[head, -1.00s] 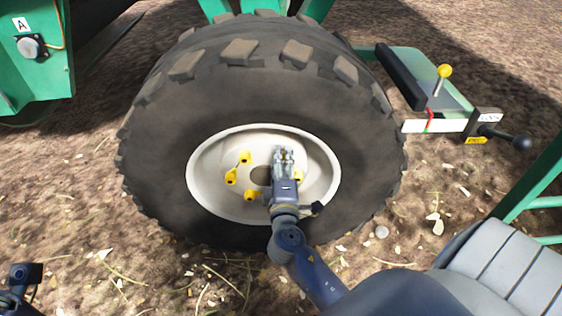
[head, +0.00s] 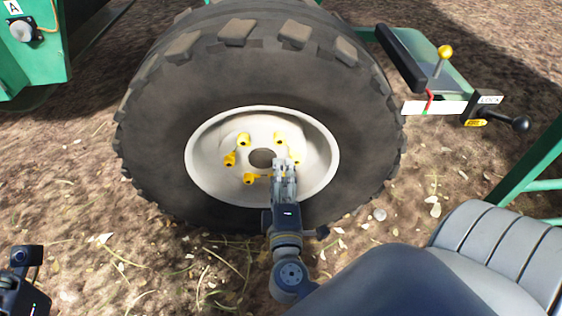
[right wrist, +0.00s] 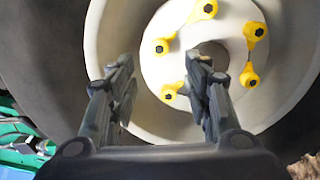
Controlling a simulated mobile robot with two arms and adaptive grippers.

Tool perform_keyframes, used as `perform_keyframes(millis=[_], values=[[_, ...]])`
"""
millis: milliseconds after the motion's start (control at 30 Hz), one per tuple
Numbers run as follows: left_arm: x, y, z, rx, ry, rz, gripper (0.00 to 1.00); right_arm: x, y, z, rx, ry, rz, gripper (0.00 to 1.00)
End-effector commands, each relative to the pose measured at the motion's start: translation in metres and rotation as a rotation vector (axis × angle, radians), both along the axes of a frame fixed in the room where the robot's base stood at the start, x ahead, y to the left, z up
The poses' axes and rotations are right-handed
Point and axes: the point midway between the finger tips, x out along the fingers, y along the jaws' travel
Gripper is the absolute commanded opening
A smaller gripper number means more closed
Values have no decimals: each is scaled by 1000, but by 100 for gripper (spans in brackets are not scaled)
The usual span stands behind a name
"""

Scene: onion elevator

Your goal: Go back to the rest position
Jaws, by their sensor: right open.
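My right gripper (head: 285,168) is in front of the lower part of a white wheel rim (head: 205,160) in the head view. In the right wrist view its two fingers (right wrist: 160,75) stand apart with nothing between them. Yellow wheel nut pointers (head: 243,139) sit around the hub hole; they also show in the right wrist view (right wrist: 205,10). The gripper hides part of the lower rim. At the lower left corner of the head view a dark part of my left arm shows, but its fingers cannot be made out.
A large black tyre (head: 150,150) surrounds the rim. A green platform (head: 440,80) with a yellow-knobbed lever (head: 445,52) and a black handle (head: 519,123) is at the right. A green machine panel (head: 40,60) is at the upper left. A grey seat (head: 500,250) is at lower right. Bare ground (head: 90,250) lies between.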

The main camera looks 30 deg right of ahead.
Motion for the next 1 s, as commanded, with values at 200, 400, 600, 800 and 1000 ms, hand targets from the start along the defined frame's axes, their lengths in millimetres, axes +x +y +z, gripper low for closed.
perform_keyframes(millis=[200,400,600,800,1000], values=[[0,0,0,0,0,0,0,-10,6,1,0,-1,0,45],[0,0,0,0,0,0,0,-10,6,1,0,-1,0,45],[0,0,0,-1,0,0,0,-10,6,0,0,-1,-1,45],[0,0,0,-1,4,0,0,-2,16,2,44,-10,54,45],[0,1,-1,-2,25,-1,0,30,84,29,296,-100,385,45]])
